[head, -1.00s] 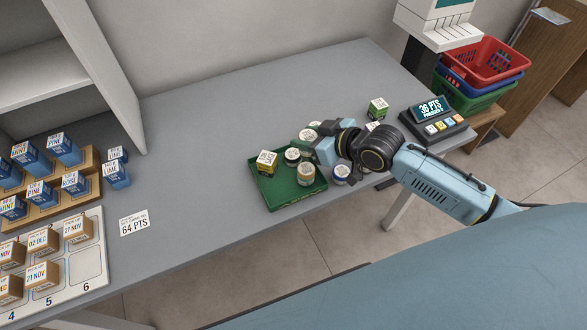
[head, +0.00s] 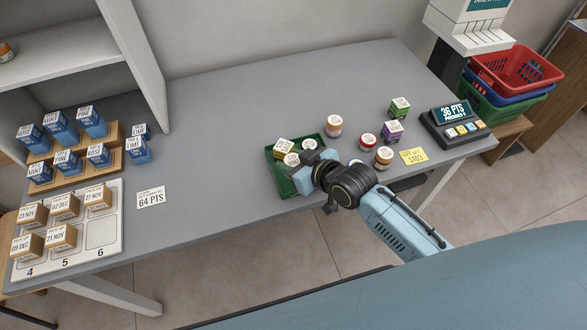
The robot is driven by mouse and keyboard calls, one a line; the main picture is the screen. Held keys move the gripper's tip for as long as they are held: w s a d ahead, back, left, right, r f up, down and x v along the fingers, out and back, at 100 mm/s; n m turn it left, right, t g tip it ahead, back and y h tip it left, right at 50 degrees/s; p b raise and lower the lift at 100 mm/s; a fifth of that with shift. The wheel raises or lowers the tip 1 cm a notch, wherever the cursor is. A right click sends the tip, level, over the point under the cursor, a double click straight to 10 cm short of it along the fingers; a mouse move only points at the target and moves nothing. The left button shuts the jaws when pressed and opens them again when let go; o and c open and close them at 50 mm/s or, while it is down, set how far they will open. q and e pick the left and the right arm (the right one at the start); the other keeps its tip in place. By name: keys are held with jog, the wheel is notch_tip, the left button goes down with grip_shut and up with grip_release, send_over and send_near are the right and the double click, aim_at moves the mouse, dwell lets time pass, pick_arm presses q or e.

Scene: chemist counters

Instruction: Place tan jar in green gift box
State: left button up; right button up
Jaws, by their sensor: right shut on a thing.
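The green gift box (head: 277,180), an open green tray, sits near the counter's front edge. A yellow box (head: 284,148), a white-lidded jar (head: 291,159) and a greenish jar (head: 308,143) are in it. My right gripper (head: 316,170) is over the box's front right part, shut on a jar that its fingers mostly hide; I take it for the tan jar. I cannot tell whether that jar touches the box floor. My left gripper is not in view.
A points terminal (head: 455,124) is farther right.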

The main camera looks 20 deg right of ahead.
jog(key=shift+f+b, duration=0.3)
jog(key=shift+f, duration=1.3)
jog(key=shift+f, duration=0.2)
jog(key=o, duration=0.7)
jog(key=shift+r, duration=0.25)
jog(key=p+v, duration=0.2)
jog(key=v, duration=1)
jog(key=shift+s, duration=0.1)
